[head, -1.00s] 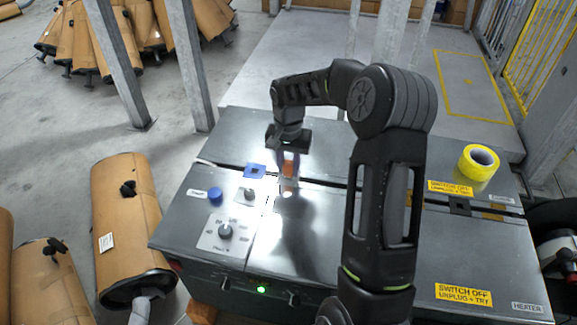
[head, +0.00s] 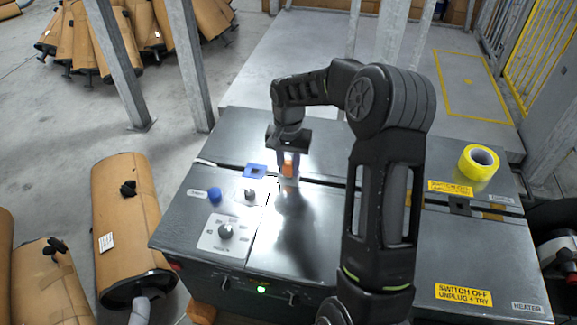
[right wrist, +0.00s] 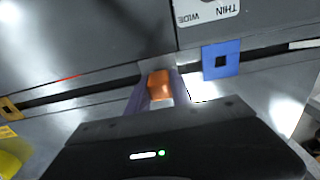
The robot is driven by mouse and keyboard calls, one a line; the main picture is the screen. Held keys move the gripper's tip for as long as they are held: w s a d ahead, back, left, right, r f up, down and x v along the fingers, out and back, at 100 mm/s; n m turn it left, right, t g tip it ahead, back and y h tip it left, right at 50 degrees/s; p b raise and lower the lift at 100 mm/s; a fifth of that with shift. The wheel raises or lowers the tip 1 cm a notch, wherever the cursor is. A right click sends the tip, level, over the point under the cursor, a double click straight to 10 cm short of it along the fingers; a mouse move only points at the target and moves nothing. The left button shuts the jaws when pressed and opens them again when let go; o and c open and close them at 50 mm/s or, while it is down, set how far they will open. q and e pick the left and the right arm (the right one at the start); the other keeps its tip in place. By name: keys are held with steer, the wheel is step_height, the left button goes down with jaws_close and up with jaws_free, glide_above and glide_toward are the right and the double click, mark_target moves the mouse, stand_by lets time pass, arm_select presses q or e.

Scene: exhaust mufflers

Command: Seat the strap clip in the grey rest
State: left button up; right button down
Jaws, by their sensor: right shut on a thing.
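The orange strap clip (head: 289,169) is between the fingers of my right gripper (head: 287,163), over the seam across the dark metal cabinet top. In the right wrist view the clip (right wrist: 160,86) sits between the two purplish fingers of the right gripper (right wrist: 159,84), which is shut on it. I cannot tell whether the clip touches the metal. A blue square with a dark square hole (head: 255,170) lies just left of the clip. I cannot clearly make out the grey rest; a dark grey piece with a hole (head: 460,207) sits on the seam at the right. My left gripper is not in view.
A yellow tape roll (head: 479,162) stands at the cabinet's right rear. A blue button (head: 215,195) and a black dial (head: 225,231) stand up on the left part. A brown muffler (head: 125,225) lies beside the cabinet on the left. The cabinet's middle front is clear.

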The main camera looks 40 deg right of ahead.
mark_target(289, 162)
steer(key=shift+f+b, duration=0.3)
steer(key=shift+f, duration=0.15)
stand_by(0.4)
steer(key=c, duration=1.1)
jaws_free()
steer(key=shift+o, duration=0.2)
steer(key=shift+r, duration=3.9)
